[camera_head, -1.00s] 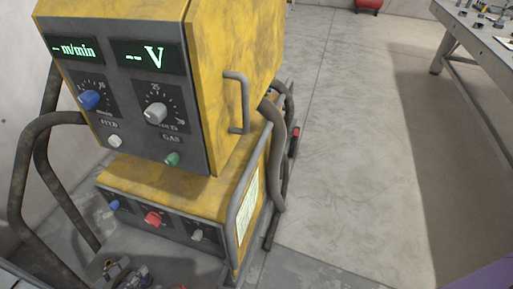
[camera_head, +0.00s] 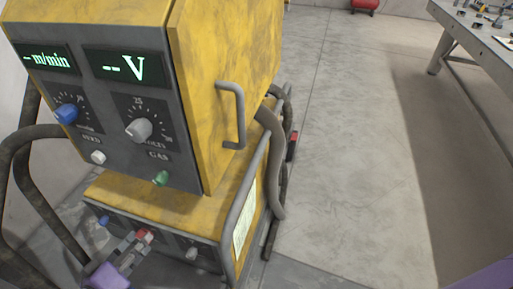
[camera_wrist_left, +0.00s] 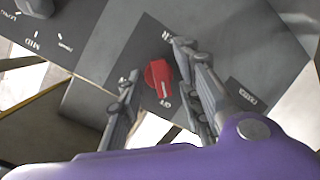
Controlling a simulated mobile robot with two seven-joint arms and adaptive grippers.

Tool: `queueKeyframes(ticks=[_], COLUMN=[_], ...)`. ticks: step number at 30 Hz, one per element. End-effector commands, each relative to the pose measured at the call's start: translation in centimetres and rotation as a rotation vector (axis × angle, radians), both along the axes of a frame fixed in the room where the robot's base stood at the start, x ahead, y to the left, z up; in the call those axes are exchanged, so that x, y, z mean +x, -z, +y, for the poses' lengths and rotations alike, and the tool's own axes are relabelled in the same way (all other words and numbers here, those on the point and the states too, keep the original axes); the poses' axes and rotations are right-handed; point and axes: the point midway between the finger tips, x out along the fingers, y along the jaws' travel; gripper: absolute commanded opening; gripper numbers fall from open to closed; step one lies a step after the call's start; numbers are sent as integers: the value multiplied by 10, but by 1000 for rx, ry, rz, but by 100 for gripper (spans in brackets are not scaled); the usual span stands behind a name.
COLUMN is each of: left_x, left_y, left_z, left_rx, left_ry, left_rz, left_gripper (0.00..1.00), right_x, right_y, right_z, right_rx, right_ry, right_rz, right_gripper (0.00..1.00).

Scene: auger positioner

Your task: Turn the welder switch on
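The welder (camera_head: 215,90) is a worn yellow machine with a grey upper panel and a lower unit at the left of the head view. Its red switch (camera_head: 146,235) is on the lower front panel, partly covered by my left gripper (camera_head: 128,248). In the left wrist view the red switch (camera_wrist_left: 158,77) shows a white pointer line toward a partly readable label. The fingers of my left gripper (camera_wrist_left: 156,62) are open, one on each side of the switch; contact is not clear. My right gripper is not in view.
The upper panel has lit displays, a blue knob (camera_head: 67,113) and a grey knob (camera_head: 138,130). A grey handle (camera_head: 237,115) and hoses (camera_head: 275,150) are on the right side. A workbench (camera_head: 480,40) stands at the far right. The floor between is clear.

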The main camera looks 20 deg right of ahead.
Motion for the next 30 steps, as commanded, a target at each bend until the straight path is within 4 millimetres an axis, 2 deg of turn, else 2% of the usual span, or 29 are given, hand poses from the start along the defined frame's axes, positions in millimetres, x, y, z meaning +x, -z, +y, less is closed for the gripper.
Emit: queueKeyframes(ticks=[7,15,23,30], left_x=[1,1,1,1], left_y=[0,0,0,-2], left_z=[-1,-1,-1,-1], left_rx=[1,1,7,68], left_ry=[0,0,0,-1], left_rz=[-1,-1,-6,-56], left_gripper=[32,0,0,0], right_x=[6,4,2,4], right_y=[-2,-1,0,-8], right_z=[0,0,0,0], right_rx=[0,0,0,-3], right_ry=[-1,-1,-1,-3], right_rz=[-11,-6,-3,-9], right_gripper=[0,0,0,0])
